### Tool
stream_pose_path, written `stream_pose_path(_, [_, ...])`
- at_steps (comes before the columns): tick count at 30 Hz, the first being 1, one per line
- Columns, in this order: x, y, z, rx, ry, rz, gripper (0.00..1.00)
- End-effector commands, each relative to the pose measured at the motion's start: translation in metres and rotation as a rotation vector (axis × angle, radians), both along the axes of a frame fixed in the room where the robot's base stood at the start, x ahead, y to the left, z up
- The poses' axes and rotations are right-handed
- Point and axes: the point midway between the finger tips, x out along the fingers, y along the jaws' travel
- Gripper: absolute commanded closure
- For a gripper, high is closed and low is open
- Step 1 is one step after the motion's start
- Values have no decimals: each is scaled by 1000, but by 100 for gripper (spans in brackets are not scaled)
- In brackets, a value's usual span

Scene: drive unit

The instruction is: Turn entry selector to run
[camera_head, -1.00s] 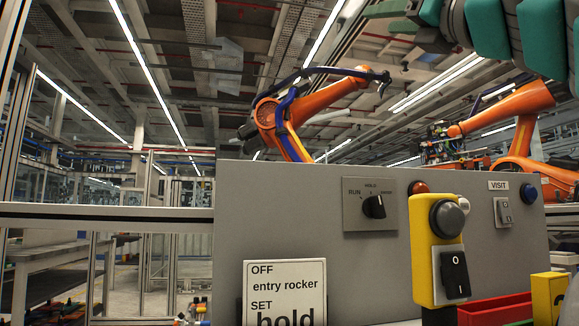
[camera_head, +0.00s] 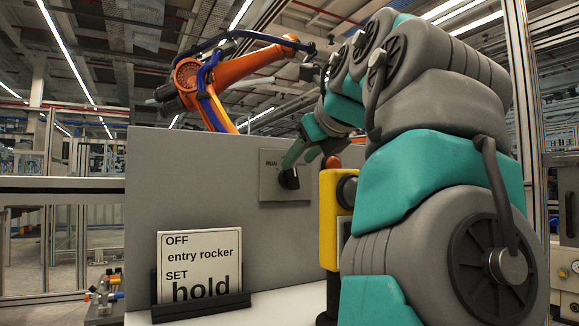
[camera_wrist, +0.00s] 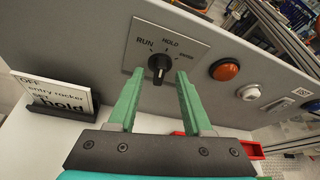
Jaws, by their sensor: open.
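The entry selector is a black knob (camera_head: 289,179) on a grey plate (camera_head: 270,190) on the front of the grey panel. In the wrist view the knob (camera_wrist: 159,65) stands near upright below HOLD, with RUN at its left and a third label at its right. My gripper (camera_wrist: 160,76) is open and empty, its green fingers at the left and right of the knob in that view. In the head view my gripper (camera_head: 304,152) is close to the plate, by the knob's upper side. I cannot tell whether the fingertips touch the knob.
A sign (camera_head: 199,267) reading "OFF entry rocker SET hold" stands in a black holder at the lower left. A yellow box (camera_head: 329,220) stands partly behind my arm. An orange button (camera_wrist: 225,70), a grey button (camera_wrist: 249,92) and a switch (camera_wrist: 276,104) line the panel. A red tray (camera_wrist: 250,149) lies below.

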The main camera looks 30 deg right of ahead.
Motion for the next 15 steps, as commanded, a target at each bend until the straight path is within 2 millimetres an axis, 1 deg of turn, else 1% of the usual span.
stream_pose_path(3, [18, -1, -6, -1, -2, -1, 50])
stream_pose_path(7, [34, -3, -13, 0, -1, 0, 50])
stream_pose_path(10, [40, -3, -15, 0, -2, 1, 50])
stream_pose_path(15, [41, -3, -15, 0, -3, 1, 50])
